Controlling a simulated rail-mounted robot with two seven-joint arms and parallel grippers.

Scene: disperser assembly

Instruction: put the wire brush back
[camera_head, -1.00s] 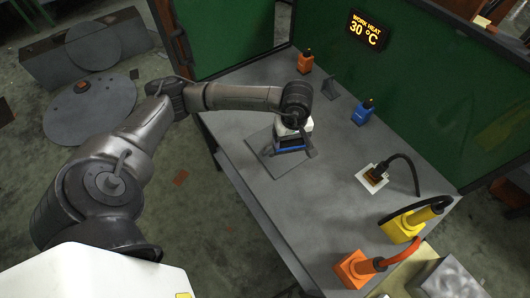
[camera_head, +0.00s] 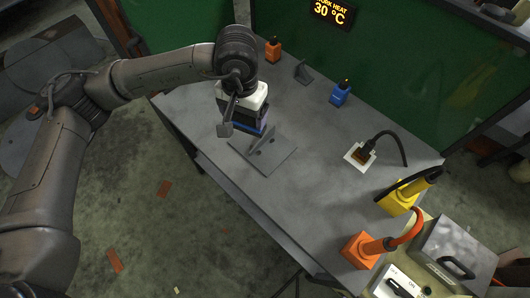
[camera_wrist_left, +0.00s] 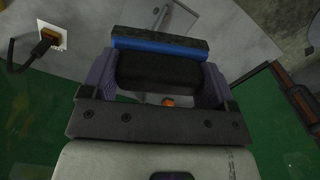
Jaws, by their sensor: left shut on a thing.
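My left gripper (camera_head: 246,112) is shut on a dark block with a blue strip, which I take to be the wire brush (camera_head: 251,128). In the left wrist view the brush (camera_wrist_left: 160,48) sits between the two purple-grey fingers of the gripper (camera_wrist_left: 157,72). Its bristles cannot be made out. In the head view the brush appears just behind a flat grey plate (camera_head: 280,160) with an upright grey bracket (camera_head: 262,146). I cannot tell how high above the table it is. My right gripper is not in view.
A green screen (camera_head: 420,80) lies behind. The table's middle is clear.

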